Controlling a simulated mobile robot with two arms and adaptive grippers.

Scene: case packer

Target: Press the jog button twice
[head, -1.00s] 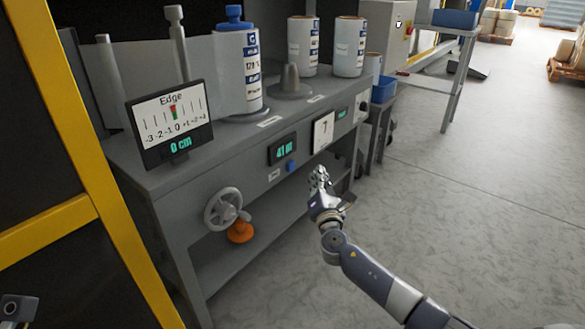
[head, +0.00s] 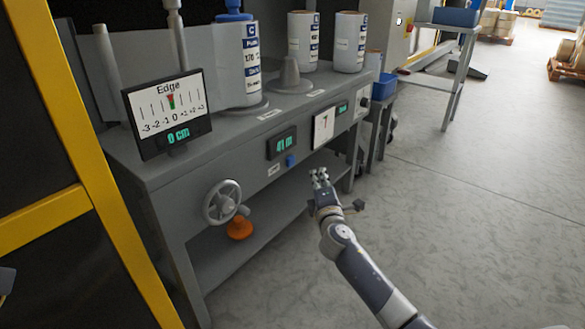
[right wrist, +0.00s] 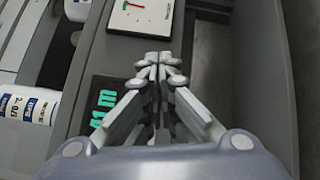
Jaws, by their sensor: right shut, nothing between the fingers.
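A small blue button (head: 290,160), which I take to be the jog button, sits on the grey machine's front panel below the green-digit display (head: 282,143). A small label (head: 274,170) is to its left, too small to read. My right gripper (head: 319,174) is shut and empty, a little to the right of the button and apart from it in the head view. In the right wrist view the closed fingers (right wrist: 158,68) point up past the display (right wrist: 104,102); I cannot make out the button there.
The front panel also carries a white dial (head: 323,127) and a handwheel (head: 221,202) with an orange knob (head: 239,228) below it. An Edge screen (head: 167,115) and several white rolls stand on top. A yellow frame (head: 62,120) is at the left.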

